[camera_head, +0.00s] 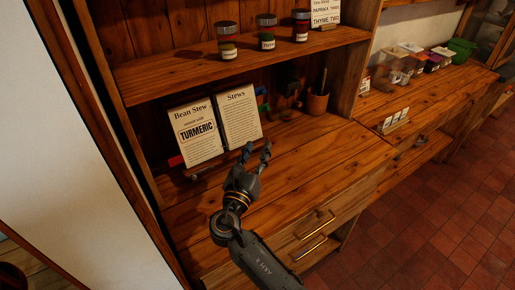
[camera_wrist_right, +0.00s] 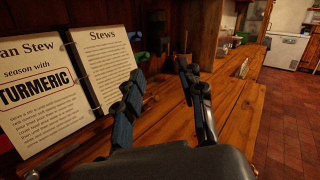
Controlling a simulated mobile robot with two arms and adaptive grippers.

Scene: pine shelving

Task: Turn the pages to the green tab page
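An open recipe book stands propped on the wooden counter, with a "Bean Stew" left page (camera_head: 200,148) reading "TURMERIC" and a "Stews" right page (camera_head: 238,112). Both pages also show in the right wrist view, where the "Stews" page (camera_wrist_right: 103,62) is nearer my gripper. A red tab (camera_head: 175,161) sticks out at the left edge. Small green (camera_wrist_right: 135,37) and blue (camera_wrist_right: 141,57) pieces show beyond the right page's edge; I cannot tell surely that they are tabs. My right gripper (camera_head: 256,152) is open and empty, in front of the book's lower right, apart from it. My left gripper is out of view.
A cup with a utensil (camera_head: 317,103) stands right of the book. Spice jars (camera_head: 227,48) stand on the shelf above. A small card holder (camera_head: 393,122) and several containers (camera_head: 410,60) are further right. The counter before the book is clear.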

